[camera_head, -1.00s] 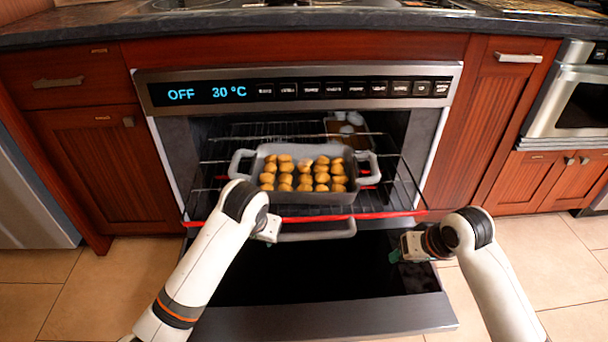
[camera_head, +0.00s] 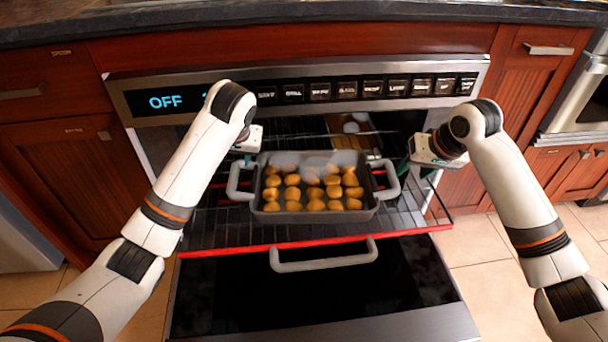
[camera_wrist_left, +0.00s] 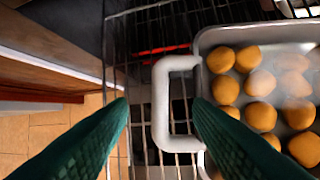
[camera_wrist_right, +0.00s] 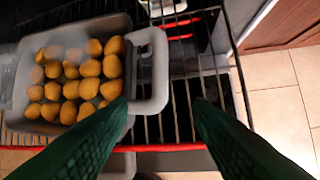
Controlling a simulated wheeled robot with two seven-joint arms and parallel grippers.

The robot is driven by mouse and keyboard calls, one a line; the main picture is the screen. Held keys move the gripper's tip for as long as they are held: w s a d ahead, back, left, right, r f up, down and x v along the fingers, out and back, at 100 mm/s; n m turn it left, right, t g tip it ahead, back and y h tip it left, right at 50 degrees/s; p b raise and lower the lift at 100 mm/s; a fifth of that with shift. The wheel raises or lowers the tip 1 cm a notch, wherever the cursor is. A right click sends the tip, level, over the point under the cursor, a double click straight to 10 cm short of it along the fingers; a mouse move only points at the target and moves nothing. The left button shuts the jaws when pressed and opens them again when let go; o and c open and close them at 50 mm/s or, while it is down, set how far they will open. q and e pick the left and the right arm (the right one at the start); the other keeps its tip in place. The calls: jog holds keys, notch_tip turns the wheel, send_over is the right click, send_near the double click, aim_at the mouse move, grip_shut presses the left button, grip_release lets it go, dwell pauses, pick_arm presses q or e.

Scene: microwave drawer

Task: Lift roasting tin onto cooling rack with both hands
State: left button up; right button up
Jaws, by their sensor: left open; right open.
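The grey roasting tin (camera_head: 318,215), full of round golden-brown pieces, sits on the pulled-out wire oven rack. Its left handle (camera_head: 236,183) and right handle (camera_head: 388,180) stick out at the sides. My left gripper (camera_head: 243,158) is open above the left handle; in the left wrist view that handle (camera_wrist_left: 160,88) lies between the spread green fingers. My right gripper (camera_head: 410,163) is open above and beside the right handle; in the right wrist view that handle (camera_wrist_right: 154,72) shows between the fingers, nearer the left one. Neither gripper visibly grasps a handle. I cannot make out a cooling rack.
The oven rack (camera_head: 230,235) has a red front edge. The oven door hangs open below it, with its grey handle (camera_head: 323,255). The control panel (camera_head: 330,90) shows OFF above the cavity. The dark countertop (camera_head: 300,10) runs along the top.

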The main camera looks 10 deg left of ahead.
aim_at(235, 170)
pick_arm(q)
jog(key=x, duration=1.1)
jog(key=shift+w+a+f, duration=0.1)
jog(key=shift+w+f, duration=0.05)
jog(key=shift+f, duration=0.2)
pick_arm(e)
jog(key=x, duration=1.2)
pick_arm(q)
jog(key=shift+c, duration=0.6)
pick_arm(e)
jog(key=shift+r, duration=0.1)
jog(key=shift+c, duration=0.6)
pick_arm(q)
grip_shut()
pick_arm(e)
grip_shut()
pick_arm(q)
jog(key=shift+w+r, duration=0.1)
jog(key=shift+r, duration=0.15)
pick_arm(e)
jog(key=shift+r, duration=0.2)
